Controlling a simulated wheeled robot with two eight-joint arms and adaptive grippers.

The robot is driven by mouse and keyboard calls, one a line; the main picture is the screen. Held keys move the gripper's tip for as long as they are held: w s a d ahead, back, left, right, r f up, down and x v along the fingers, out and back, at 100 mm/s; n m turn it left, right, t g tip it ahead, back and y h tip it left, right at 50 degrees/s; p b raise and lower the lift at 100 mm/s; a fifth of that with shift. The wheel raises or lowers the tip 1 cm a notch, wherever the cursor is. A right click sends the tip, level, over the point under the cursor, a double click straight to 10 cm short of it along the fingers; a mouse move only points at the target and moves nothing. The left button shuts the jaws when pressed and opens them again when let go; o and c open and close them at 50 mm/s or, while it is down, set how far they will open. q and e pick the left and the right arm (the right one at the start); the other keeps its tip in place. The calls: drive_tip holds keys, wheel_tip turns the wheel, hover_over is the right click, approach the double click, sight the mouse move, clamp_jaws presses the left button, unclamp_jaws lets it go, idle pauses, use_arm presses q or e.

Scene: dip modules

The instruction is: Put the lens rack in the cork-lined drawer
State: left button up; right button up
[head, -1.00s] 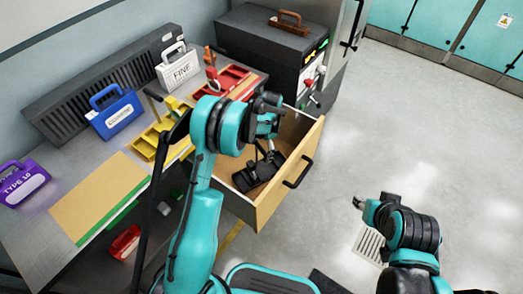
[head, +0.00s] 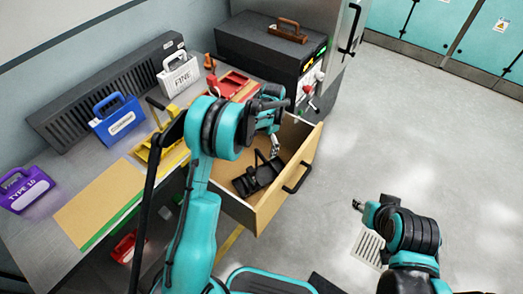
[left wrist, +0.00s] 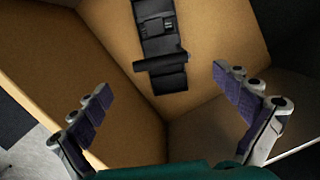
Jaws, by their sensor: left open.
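The black lens rack (head: 262,176) lies in the open drawer (head: 292,186), which has tan, cork-coloured inner faces. In the left wrist view, the rack (left wrist: 160,48) rests on the tan drawer floor with its raised handle bar towards me. My left gripper (head: 274,137) is above the drawer, apart from the rack. In the left wrist view, the left gripper (left wrist: 163,84) has its two fingers wide apart with nothing between them. My right gripper (head: 359,205) is over the floor at the right, too small to tell open from shut.
The bench to the left holds a purple case (head: 25,188), a blue case (head: 116,118), a white FINE case (head: 179,74), a yellow holder (head: 152,150) and a red tray (head: 234,82). A black cabinet (head: 268,45) stands behind the drawer.

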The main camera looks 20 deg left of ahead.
use_arm(q)
drive_tip(key=s+r+n+t, duration=0.1)
drive_tip(key=s+r, duration=0.3)
drive_tip(key=r, duration=0.3)
drive_tip(key=s+r+n+t+p, duration=0.1)
drive_tip(key=s+r+n+t, duration=0.1)
drive_tip(key=s+r, duration=0.35)
drive_tip(key=s+r+n+t, duration=0.1)
drive_tip(key=s+r, duration=0.1)
drive_tip(key=r, duration=0.6)
drive_tip(key=s+n+t+h, duration=0.1)
drive_tip(key=s+n+t, duration=0.3)
drive_tip(key=s, duration=1.1)
drive_tip(key=shift+a+r+t, duration=0.3)
drive_tip(key=shift+a+r, duration=0.1)
